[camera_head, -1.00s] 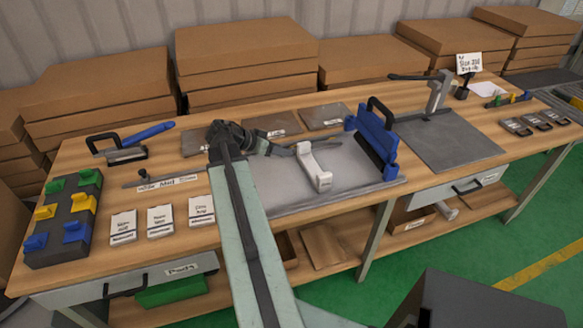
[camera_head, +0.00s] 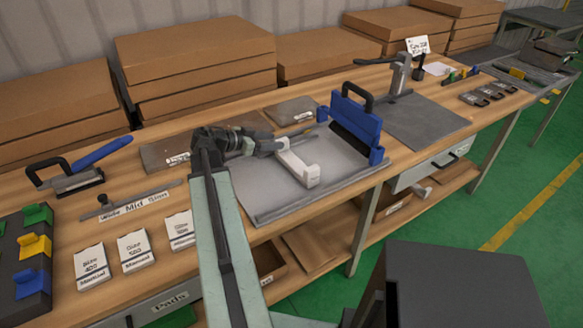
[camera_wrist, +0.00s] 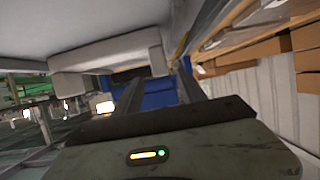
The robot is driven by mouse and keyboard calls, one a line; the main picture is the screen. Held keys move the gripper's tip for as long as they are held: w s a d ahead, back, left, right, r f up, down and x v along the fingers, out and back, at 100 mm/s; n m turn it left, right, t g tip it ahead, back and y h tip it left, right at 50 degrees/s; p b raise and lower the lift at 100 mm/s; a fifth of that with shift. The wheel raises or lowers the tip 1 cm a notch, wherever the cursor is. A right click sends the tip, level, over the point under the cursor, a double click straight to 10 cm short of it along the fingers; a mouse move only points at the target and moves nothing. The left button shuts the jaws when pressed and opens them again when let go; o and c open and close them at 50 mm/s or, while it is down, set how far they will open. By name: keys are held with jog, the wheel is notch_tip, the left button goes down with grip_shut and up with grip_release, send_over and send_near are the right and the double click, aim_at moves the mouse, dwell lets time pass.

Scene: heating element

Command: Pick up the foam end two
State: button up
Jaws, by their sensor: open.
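The foam end (camera_head: 299,166) is a white, bracket-shaped piece lying on the grey plate (camera_head: 262,203), left of the blue clamp-like fixture. My gripper (camera_head: 296,137) reaches in from the left at low height, with its fingers by the upper end of the foam piece. In the wrist view my two dark fingers (camera_wrist: 161,88) are spread with no object visible between them. A pale block, seemingly the foam piece (camera_wrist: 112,52), lies to the left of and above the fingers there. Contact cannot be told.
The blue fixture with a black handle (camera_head: 353,128) stands right of the foam piece; its blue face (camera_wrist: 160,95) is ahead of my fingers. Labelled boxes (camera_head: 135,252) lie at the left. A lever press (camera_head: 398,75) stands at the back right. Cardboard boxes (camera_head: 200,60) line the wall.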

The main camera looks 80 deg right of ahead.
aim_at(288, 141)
jog(key=shift+f+b+x, duration=0.15)
jog(key=shift+b+x, duration=0.75)
jog(key=shift+x, duration=1.05)
jog(key=shift+f+b+x, duration=0.1)
jog(key=shift+b+x, duration=0.75)
jog(key=shift+x, duration=1.15)
jog(key=shift+w+r, duration=0.1)
jog(key=shift+w, duration=0.1)
jog(key=shift+c, duration=0.3)
grip_shut()
